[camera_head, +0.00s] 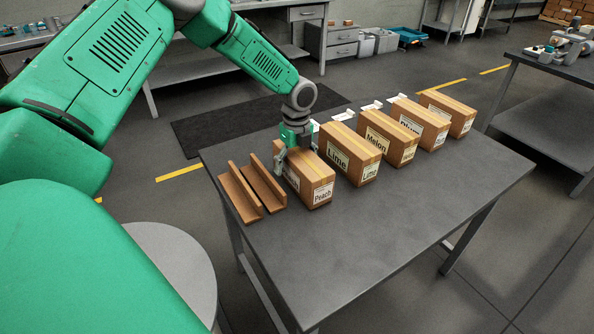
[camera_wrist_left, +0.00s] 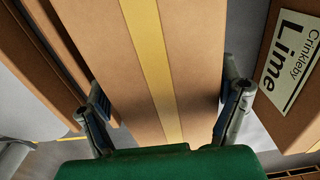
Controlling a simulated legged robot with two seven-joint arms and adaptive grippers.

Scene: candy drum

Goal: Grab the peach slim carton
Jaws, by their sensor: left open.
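The peach slim carton (camera_head: 317,189) is a brown box with a tan tape stripe and a white "Peach" label. It stands at the left end of a row of cartons on the dark table. My left gripper (camera_head: 293,153) is at its far end, above its top. In the left wrist view the carton (camera_wrist_left: 190,60) lies between the two open fingers (camera_wrist_left: 163,115), one on each side. I cannot tell whether either finger touches it. My right gripper is not in view.
The Lime carton (camera_head: 350,150) stands close on the right, with the Melon carton (camera_head: 390,135) and others beyond. Brown wooden rails (camera_head: 243,195) lie just left of the peach carton. The front of the grey table (camera_head: 400,220) is clear.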

